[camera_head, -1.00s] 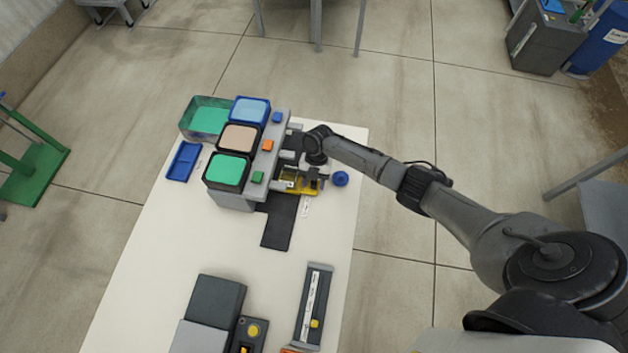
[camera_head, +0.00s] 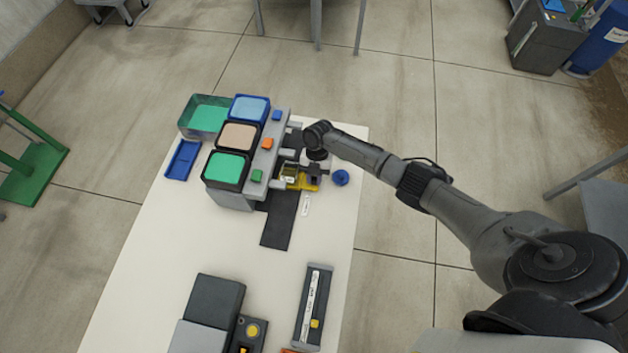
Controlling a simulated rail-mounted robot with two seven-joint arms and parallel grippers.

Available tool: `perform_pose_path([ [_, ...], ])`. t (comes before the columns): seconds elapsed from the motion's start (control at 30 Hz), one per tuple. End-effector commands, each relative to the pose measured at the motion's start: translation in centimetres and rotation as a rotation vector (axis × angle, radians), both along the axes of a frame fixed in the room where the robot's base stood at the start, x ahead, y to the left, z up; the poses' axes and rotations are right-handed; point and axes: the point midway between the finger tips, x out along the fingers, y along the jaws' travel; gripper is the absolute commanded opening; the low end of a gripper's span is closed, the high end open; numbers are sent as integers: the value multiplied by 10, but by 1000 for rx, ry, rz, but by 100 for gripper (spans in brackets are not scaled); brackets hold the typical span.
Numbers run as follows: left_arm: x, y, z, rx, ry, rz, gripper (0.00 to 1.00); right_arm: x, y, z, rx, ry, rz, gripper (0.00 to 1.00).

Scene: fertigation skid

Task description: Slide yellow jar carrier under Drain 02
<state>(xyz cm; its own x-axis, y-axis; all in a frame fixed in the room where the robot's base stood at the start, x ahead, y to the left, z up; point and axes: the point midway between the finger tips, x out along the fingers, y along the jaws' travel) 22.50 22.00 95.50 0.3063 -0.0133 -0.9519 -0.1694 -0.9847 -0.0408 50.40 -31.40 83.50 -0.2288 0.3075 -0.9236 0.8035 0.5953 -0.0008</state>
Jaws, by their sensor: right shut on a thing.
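The yellow jar carrier (camera_head: 303,184) holds a small jar (camera_head: 289,173) and sits on the dark track (camera_head: 278,222) in front of the skid. My right gripper (camera_head: 313,174) is shut on the carrier, coming in from the right, and its wrist hides part of it. The skid has grey drain outlets (camera_head: 288,153) along its right side, below blue, orange and green square buttons. I cannot read which outlet is Drain 02. My left gripper is not in view.
Open tanks of green (camera_head: 226,168), beige (camera_head: 238,137) and blue (camera_head: 249,109) liquid stand left of the outlets. A blue tray (camera_head: 183,160) and a gauge block (camera_head: 313,306) lie on the white table (camera_head: 150,260).

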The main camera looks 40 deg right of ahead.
Motion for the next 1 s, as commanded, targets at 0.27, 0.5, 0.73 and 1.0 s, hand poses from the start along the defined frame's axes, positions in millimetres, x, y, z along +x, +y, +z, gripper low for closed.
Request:
perform_pose_path([
  [0.27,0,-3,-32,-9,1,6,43,20,-27,-3,-1,-2,-3,0],
  [0.5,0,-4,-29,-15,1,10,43,20,-27,0,0,-1,-1,0],
  [0.73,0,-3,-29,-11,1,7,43,20,-27,0,0,0,-1,39],
  [1.0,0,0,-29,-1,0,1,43,19,-27,0,1,-1,0,47],
])
